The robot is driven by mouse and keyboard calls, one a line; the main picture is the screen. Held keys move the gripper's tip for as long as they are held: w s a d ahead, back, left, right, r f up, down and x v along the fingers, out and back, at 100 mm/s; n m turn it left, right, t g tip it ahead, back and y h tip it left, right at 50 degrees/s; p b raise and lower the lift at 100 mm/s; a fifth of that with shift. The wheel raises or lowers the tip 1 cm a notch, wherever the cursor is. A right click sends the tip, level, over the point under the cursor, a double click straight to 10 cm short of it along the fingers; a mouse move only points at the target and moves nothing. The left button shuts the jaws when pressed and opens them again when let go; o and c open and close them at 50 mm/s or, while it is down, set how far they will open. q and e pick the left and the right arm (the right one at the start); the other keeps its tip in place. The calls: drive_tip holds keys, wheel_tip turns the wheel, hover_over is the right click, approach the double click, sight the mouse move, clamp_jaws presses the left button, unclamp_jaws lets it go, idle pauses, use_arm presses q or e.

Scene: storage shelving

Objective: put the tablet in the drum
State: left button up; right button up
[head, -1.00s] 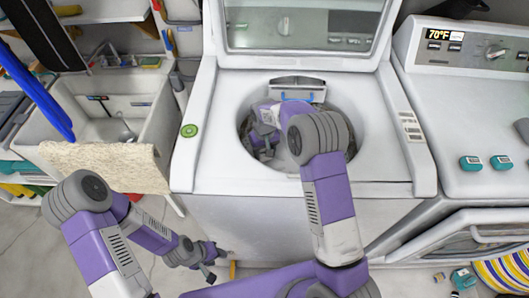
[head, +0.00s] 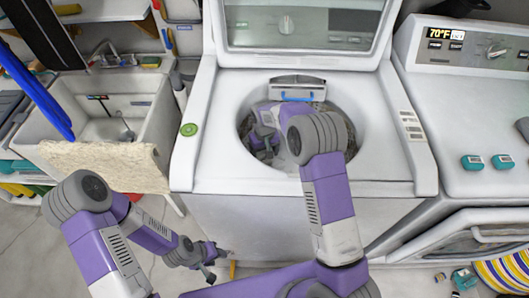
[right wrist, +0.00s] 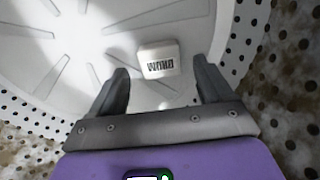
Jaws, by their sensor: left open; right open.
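The tablet (right wrist: 158,60) is a small white block with dark lettering. In the right wrist view it lies on the pale floor of the drum (right wrist: 75,45), apart from the fingers. My right gripper (right wrist: 161,70) is open, its two dark fingers spread on either side below the tablet. In the head view my right arm reaches into the round opening of the top-loading washer, with the right gripper (head: 263,145) inside the drum; the tablet cannot be made out there. My left gripper (head: 208,264) is open and empty, low in front of the washer.
The washer's raised lid (head: 300,25) stands behind the opening. A sink (head: 120,110) with a cloth (head: 110,163) over its edge is at left. A second machine (head: 465,110) at right bears teal items (head: 471,162). A green round item (head: 189,130) sits on the washer top.

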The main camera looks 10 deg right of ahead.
drive_tip(key=shift+r, duration=0.1)
drive_tip(key=shift+r, duration=0.35)
wheel_tip(320, 180, up, 12)
drive_tip(key=p, duration=0.4)
drive_tip(key=shift+r, duration=0.15)
